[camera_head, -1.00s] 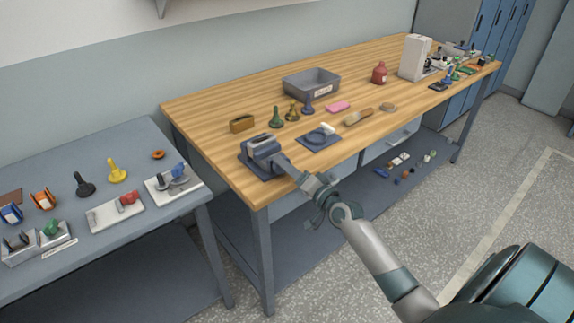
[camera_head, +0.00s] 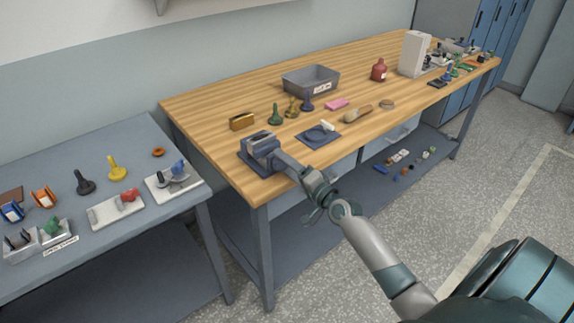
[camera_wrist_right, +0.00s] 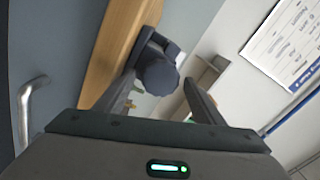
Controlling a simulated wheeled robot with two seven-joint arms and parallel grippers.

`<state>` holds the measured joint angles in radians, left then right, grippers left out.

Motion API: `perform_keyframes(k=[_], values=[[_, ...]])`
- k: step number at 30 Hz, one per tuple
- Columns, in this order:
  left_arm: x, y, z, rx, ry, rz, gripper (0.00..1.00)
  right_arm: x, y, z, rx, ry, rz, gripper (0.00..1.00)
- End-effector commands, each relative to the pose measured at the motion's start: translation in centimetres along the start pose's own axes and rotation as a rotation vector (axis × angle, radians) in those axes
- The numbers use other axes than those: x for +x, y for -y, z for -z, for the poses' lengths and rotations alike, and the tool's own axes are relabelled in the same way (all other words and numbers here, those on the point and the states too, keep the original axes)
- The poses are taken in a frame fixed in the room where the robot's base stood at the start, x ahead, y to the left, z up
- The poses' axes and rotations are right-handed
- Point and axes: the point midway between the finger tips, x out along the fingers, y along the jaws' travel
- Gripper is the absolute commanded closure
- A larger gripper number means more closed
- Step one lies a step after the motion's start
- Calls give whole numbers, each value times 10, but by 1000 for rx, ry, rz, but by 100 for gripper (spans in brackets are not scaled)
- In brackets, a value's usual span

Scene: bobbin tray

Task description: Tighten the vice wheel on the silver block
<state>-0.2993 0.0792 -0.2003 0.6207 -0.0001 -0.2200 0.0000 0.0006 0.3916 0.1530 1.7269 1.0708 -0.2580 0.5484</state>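The blue-grey vice (camera_head: 262,148) stands on a dark base plate at the near left corner of the wooden table. Something paler shows at its jaws, too small to identify surely as the silver block. My right gripper (camera_head: 290,166) reaches up to the vice's front side and hides the wheel there. In the right wrist view, the dark round vice wheel (camera_wrist_right: 158,77) lies between the two fingers of my right gripper (camera_wrist_right: 160,88). The fingers are apart, with a clear gap on the right side of the wheel; contact on the left cannot be told. My left gripper is not in view.
On the wooden table (camera_head: 210,137) are a brass-coloured block (camera_head: 242,122), several pawn-like pieces, a blue pad (camera_head: 318,137) and a grey bin (camera_head: 311,82). A lower grey table (camera_head: 60,180) with fixtures stands at left. A drawer handle (camera_wrist_right: 27,105) shows in the wrist view.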

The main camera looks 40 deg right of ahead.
Motion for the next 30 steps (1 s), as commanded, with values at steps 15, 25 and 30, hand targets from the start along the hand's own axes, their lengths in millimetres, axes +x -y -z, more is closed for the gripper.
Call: perform_keyframes(k=[15,25,30], values=[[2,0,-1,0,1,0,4,-8,-1,0,-3,0,-1,37],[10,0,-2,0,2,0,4,-53,-3,-1,-3,0,-1,37],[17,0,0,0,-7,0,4,-84,-3,-1,-4,1,-2,37]])
